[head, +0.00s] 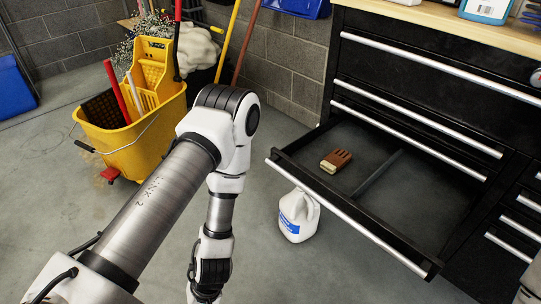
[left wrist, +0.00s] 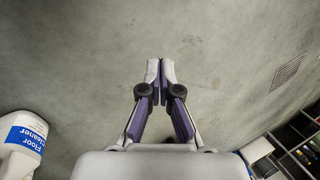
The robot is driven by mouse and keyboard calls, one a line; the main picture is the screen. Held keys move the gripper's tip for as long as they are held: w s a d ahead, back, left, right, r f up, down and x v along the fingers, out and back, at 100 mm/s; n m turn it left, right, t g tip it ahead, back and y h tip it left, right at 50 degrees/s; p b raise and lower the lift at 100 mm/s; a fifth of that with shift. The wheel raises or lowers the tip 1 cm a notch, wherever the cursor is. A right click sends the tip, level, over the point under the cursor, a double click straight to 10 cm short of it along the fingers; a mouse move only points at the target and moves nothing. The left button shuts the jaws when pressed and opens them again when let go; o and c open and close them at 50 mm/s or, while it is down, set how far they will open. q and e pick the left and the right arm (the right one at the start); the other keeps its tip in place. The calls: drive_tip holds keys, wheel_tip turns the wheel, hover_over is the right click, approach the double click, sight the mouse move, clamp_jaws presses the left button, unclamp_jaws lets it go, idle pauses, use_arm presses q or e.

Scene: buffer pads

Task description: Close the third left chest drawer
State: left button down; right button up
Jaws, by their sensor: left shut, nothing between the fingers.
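The black chest (head: 420,65) stands at the right with silver bar handles. One of its left drawers (head: 345,215) is pulled far out, below closed drawers. A brown brush (head: 336,161) and a thin divider lie inside it. In the head view my left arm hangs to the left of the open drawer, apart from its front, and its fingertips are below the picture edge. In the left wrist view my left gripper (left wrist: 160,68) is shut, with nothing between the fingers, over bare floor. My right gripper is not in view.
A white jug (head: 298,215) stands on the floor by the drawer's outer corner; it also shows in the left wrist view (left wrist: 20,145). A yellow mop bucket (head: 135,130) stands at the back left. Wooden-topped bench (head: 440,22) is above the chest.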

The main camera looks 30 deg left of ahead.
use_arm(q)
drive_tip(key=w+n+h, duration=0.1)
drive_tip(key=w+n, duration=0.3)
drive_tip(key=n, duration=0.2)
drive_tip(key=n+t+h+b, duration=0.55)
drive_tip(key=n+t, duration=0.65)
drive_tip(key=n, duration=0.5)
approach(277, 157)
drive_tip(key=shift+y, duration=0.45)
drive_tip(key=x, duration=0.4)
drive_tip(key=p+x, duration=0.1)
drive_tip(key=x, duration=0.1)
drive_tip(key=shift+w+d+r, duration=0.1)
drive_tip(key=shift+d, duration=0.3)
